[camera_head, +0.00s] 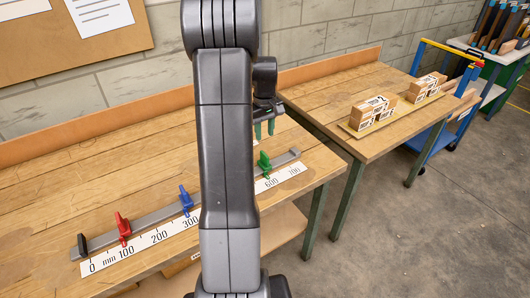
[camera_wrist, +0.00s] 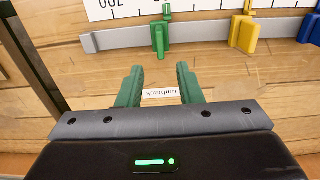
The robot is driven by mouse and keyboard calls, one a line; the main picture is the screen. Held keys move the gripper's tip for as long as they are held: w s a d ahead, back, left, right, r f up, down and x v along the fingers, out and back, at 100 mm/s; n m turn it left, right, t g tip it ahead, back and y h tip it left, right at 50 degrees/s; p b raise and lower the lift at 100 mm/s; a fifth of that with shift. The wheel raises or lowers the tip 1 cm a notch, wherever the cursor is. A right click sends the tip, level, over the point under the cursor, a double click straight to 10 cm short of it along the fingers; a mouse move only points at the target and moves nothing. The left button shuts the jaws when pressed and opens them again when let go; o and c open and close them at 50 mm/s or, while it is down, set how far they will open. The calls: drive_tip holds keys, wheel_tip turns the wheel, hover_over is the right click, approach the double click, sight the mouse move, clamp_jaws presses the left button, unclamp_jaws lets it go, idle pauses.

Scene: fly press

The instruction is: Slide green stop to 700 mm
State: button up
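The green stop (camera_head: 264,160) sits upright on the grey rail (camera_head: 150,220), near the 600 mark of the white scale (camera_head: 168,239). The 700 mark lies farther right, near the rail's end. In the wrist view the green stop (camera_wrist: 160,37) stands just beyond my fingertips, about centred between them. My gripper (camera_wrist: 159,67) is open and empty, its two green fingers apart and not touching the stop. In the head view my gripper (camera_head: 264,129) hangs behind and above the stop, partly hidden by my arm.
A red stop (camera_head: 123,228) is near 100 and a blue stop (camera_head: 186,200) near 300. A yellow stop (camera_wrist: 243,32) shows beside the green one in the wrist view. The rail left of the green stop in that view is clear. A second table (camera_head: 330,90) stands right.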

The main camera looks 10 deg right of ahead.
sight(265, 154)
wheel_tip(265, 154, down, 12)
drive_tip(key=shift+r+p, duration=0.2)
drive_tip(key=shift+p, duration=0.6)
clamp_jaws()
